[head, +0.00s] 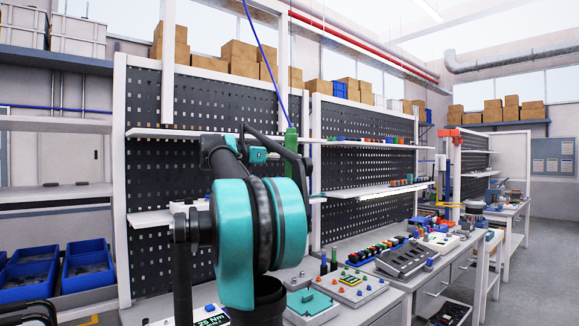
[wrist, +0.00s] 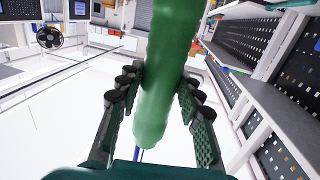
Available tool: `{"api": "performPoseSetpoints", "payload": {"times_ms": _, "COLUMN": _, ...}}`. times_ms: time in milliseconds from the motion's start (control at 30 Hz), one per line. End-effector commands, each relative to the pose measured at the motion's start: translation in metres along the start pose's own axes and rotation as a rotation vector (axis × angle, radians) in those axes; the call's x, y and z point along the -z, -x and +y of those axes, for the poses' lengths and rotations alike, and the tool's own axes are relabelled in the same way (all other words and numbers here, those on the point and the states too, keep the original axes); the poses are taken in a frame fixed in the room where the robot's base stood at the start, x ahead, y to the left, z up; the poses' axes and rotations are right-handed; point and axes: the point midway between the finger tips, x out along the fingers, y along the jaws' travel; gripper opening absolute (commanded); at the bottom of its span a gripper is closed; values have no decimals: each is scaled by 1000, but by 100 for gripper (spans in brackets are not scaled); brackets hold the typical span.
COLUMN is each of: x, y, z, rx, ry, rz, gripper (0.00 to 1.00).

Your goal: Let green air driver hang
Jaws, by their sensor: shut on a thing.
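The green air driver (wrist: 165,70) stands between the two dark fingers of my gripper (wrist: 160,85) in the wrist view, and they are shut on it. In the head view the green driver (head: 291,138) is upright beside the dark links of my arm. A thin blue cord (head: 262,48) runs from its top up and left out of the picture. A short bit of blue cord (wrist: 138,155) shows at the driver's lower end in the wrist view. My arm hides part of the driver in the head view.
Workbenches with parts and fixtures (head: 405,258) stand to the right, below black perforated panels (head: 365,150). Shelves (head: 365,144) cross the panels near the driver. Blue bins (head: 88,265) stand at the left. Cardboard boxes (head: 238,55) sit on top. Open floor (head: 545,270) lies far right.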

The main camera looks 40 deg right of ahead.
Motion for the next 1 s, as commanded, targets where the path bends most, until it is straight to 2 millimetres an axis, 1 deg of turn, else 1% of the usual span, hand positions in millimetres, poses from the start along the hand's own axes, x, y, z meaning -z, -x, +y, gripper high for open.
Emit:
{"api": "performPoseSetpoints", "payload": {"times_ms": 100, "x": 6, "y": 0, "z": 0, "rx": 0, "ry": 0, "rz": 0, "gripper": 0}}
{"api": "performPoseSetpoints", "payload": {"times_ms": 333, "x": 7, "y": 0, "z": 0, "rx": 0, "ry": 0, "rz": 0, "gripper": 0}}
{"api": "performPoseSetpoints", "payload": {"times_ms": 367, "x": 7, "y": 0, "z": 0, "rx": 0, "ry": 0, "rz": 0, "gripper": 37}}
{"api": "performPoseSetpoints", "payload": {"times_ms": 533, "x": 7, "y": 0, "z": 0, "rx": 0, "ry": 0, "rz": 0, "gripper": 58}}
{"api": "performPoseSetpoints", "payload": {"times_ms": 567, "x": 7, "y": 0, "z": 0, "rx": 0, "ry": 0, "rz": 0, "gripper": 60}}
{"api": "performPoseSetpoints", "payload": {"times_ms": 867, "x": 7, "y": 2, "z": 0, "rx": 1, "ry": 0, "rz": -1, "gripper": 60}}
{"api": "performPoseSetpoints", "payload": {"times_ms": 1000, "x": 7, "y": 13, "z": -1, "rx": 3, "ry": 0, "rz": -1, "gripper": 60}}
